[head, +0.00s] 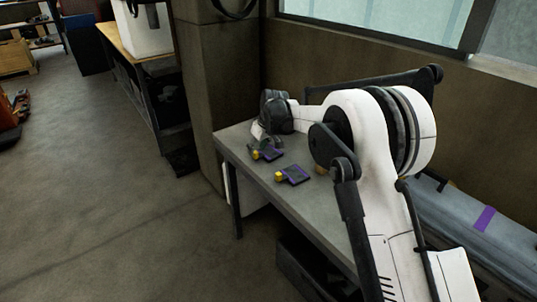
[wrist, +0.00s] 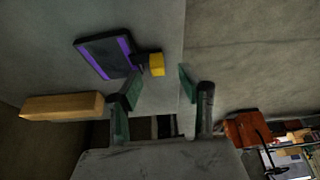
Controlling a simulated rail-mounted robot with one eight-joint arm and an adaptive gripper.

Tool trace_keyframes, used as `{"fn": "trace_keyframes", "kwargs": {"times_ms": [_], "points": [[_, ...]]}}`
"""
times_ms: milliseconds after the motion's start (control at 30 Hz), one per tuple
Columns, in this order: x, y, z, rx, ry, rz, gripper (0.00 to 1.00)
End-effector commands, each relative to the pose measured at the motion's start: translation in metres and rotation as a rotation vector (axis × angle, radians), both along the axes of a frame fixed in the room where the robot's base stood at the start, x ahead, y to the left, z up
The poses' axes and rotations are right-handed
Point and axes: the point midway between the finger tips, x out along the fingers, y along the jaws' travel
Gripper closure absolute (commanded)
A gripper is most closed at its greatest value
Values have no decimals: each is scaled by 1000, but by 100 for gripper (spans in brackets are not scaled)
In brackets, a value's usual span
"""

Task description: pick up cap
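A flat black block with purple stripes (wrist: 103,56) and a yellow end piece (wrist: 157,64) lies on the grey bench in the wrist view. The yellow piece may be the cap, but I cannot tell for sure. In the head view, two such black and purple blocks lie on the bench, one near my gripper (head: 267,152) and one closer to the camera (head: 293,175). My gripper (wrist: 158,92) is open, its green-padded fingers apart with nothing between them. The yellow piece shows just beyond the gap between the fingertips.
The grey bench (head: 243,150) ends at an edge over open floor (head: 120,220). A tan block (wrist: 62,106) shows left of my gripper in the wrist view. A pillar (head: 215,85) stands behind the bench. A grey case with a purple band (head: 485,218) is at the right.

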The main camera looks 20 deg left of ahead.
Motion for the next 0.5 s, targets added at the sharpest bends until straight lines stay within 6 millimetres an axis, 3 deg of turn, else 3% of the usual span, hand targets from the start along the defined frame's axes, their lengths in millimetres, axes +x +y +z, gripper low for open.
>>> {"fn": "trace_keyframes", "kwargs": {"times_ms": [267,500], "points": [[12,12,-29,0,0,0,62],[13,14,-34,0,0,0,62]]}}
